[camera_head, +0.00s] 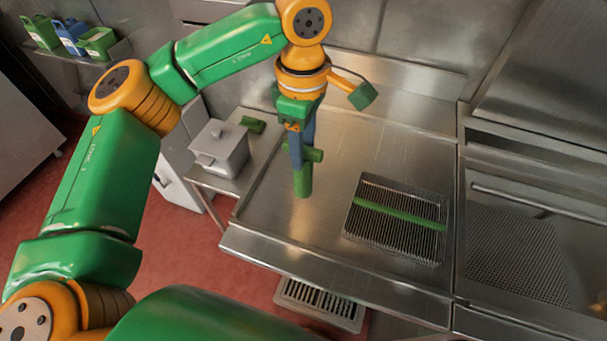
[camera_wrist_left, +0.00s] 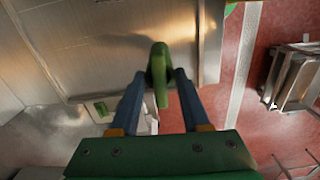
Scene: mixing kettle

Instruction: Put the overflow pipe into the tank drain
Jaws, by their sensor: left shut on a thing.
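My left gripper (camera_head: 301,160) points down over the steel worktop. Its blue fingers are shut on a green pipe (camera_head: 303,183), which looks like the overflow pipe. The pipe hangs roughly upright below the fingers, with a short green crosspiece beside them. In the left wrist view the green pipe (camera_wrist_left: 158,66) sits between the two fingertips. I cannot tell from these frames whether its lower end touches the worktop. I cannot make out the tank drain in either view. My right gripper is not in view.
A wire rack (camera_head: 375,232) with a green bar across it lies on the worktop to the right. A grey lidded pot (camera_head: 220,148) stands on a side table at left. A slotted grate (camera_head: 318,304) is low at the front.

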